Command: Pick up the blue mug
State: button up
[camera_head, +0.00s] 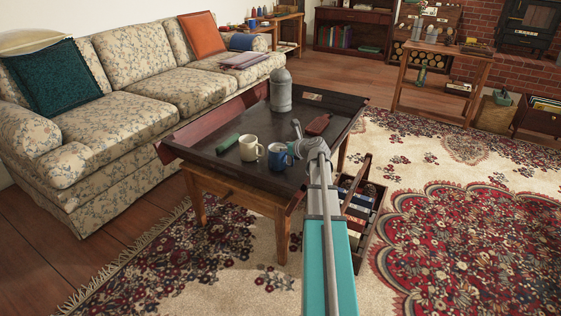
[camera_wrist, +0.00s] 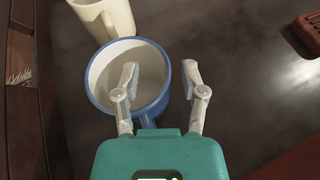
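The blue mug (camera_head: 279,158) stands upright on the dark tabletop (camera_head: 225,170), beside a cream mug (camera_head: 249,147). In the wrist view the blue mug (camera_wrist: 101,103) shows its pale inside, seen from above. My gripper (camera_wrist: 160,72) is open over its right part. The left finger appears over the mug's opening and the right finger just outside its right rim, with the wall between them in the picture. I cannot tell whether either finger touches it. In the head view my gripper (camera_head: 298,140) is just right of the blue mug.
The cream mug (camera_wrist: 105,15) stands close beyond the blue one. A green object (camera_head: 228,143), a grey canister (camera_head: 281,92) and a dark red object (camera_head: 318,124) are also on the table, which has a raised edge. A sofa (camera_head: 125,100) stands behind it.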

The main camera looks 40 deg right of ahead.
jog(key=shift+d, duration=0.1)
grip_shut()
jog(key=shift+s, duration=0.1)
dwell(0.6)
notch_tip(320, 180, up, 3)
jog(key=p, duration=0.3)
jog(key=s+a+r+p, duration=0.2)
jog(key=s+r+p, duration=0.8)
jog(key=s, duration=0.3)
jog(key=shift+s, duration=0.4)
jog(key=shift+a, duration=0.1)
